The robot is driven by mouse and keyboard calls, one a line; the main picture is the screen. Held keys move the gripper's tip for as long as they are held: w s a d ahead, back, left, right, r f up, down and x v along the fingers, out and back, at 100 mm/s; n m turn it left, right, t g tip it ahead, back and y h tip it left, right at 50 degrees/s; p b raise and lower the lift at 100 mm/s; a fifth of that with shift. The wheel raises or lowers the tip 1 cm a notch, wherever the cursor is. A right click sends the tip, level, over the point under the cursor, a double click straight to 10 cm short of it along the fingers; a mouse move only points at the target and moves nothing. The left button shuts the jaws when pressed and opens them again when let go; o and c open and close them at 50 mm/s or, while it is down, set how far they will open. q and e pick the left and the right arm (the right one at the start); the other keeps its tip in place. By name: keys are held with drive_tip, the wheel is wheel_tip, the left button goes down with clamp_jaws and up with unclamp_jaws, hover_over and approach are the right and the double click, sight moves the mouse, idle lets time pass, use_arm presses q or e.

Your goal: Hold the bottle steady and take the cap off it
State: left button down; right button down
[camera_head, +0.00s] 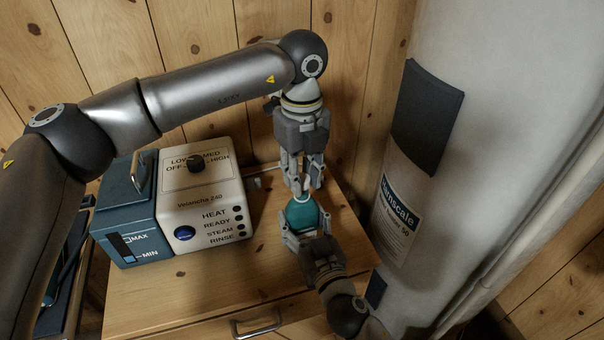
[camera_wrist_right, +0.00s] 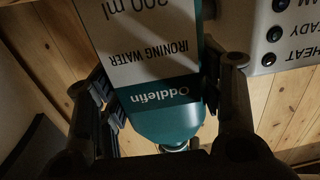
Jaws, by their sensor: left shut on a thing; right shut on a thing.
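The bottle (camera_head: 303,215) is teal and stands upright near the right side of the wooden cabinet top.
A white and blue steam appliance (camera_head: 205,200) with a knob and buttons stands left of the bottle. A large pale tank (camera_head: 450,130) rises close on the right. The wooden top (camera_head: 180,295) is clear in front, above a drawer handle (camera_head: 257,327). A plank wall is behind.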

use_arm(q)
drive_tip(key=shift+r, duration=1.95)
use_arm(e)
drive_tip(key=shift+c, duration=1.6)
unclamp_jaws()
drive_tip(key=v, duration=1.2)
